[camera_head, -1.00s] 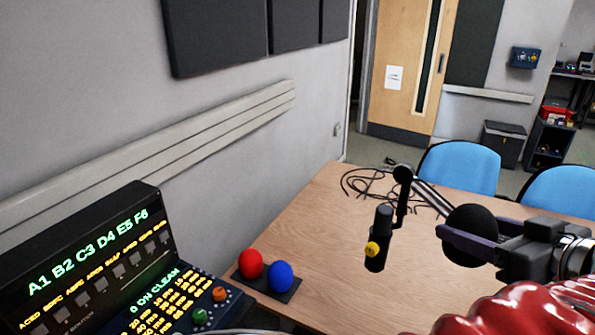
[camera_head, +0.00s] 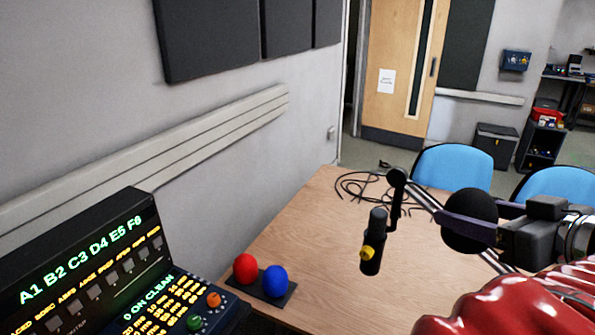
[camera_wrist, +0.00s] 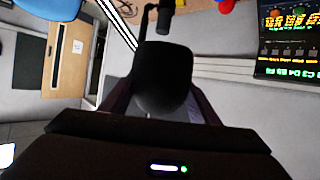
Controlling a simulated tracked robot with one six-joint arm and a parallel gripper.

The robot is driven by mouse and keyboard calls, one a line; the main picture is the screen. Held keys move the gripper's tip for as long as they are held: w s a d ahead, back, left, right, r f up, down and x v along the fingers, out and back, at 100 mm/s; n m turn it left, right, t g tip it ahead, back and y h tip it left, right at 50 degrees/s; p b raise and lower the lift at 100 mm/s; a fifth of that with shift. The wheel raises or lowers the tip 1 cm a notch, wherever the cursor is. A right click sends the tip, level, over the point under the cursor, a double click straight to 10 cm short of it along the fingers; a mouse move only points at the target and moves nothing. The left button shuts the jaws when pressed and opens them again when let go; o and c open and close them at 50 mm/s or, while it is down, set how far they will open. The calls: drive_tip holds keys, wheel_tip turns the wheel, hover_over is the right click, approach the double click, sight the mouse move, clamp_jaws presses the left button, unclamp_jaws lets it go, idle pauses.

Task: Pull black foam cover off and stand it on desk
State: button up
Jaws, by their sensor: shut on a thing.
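The black foam cover (camera_head: 468,222) is a rounded dark ball held in my gripper (camera_head: 472,212), above the desk and to the right of the microphone. The slim black microphone (camera_head: 372,250) with a yellow knob hangs from a dark boom arm (camera_head: 396,195); a visible gap separates it from the cover. In the wrist view the cover (camera_wrist: 163,75) sits between my two purple-dark fingers, and the microphone (camera_wrist: 170,20) shows beyond it. The far finger is partly hidden by the cover in the head view. The wooden desk (camera_head: 320,240) lies below.
A red ball (camera_head: 246,268) and a blue ball (camera_head: 275,281) sit on a dark base near the left desk edge. A lit control panel (camera_head: 95,265) stands at lower left. Loose black cables (camera_head: 365,186) lie at the back. Blue chairs (camera_head: 452,167) line the far side.

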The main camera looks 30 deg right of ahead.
drive_tip(key=shift+r, duration=0.95)
drive_tip(key=shift+d, duration=0.1)
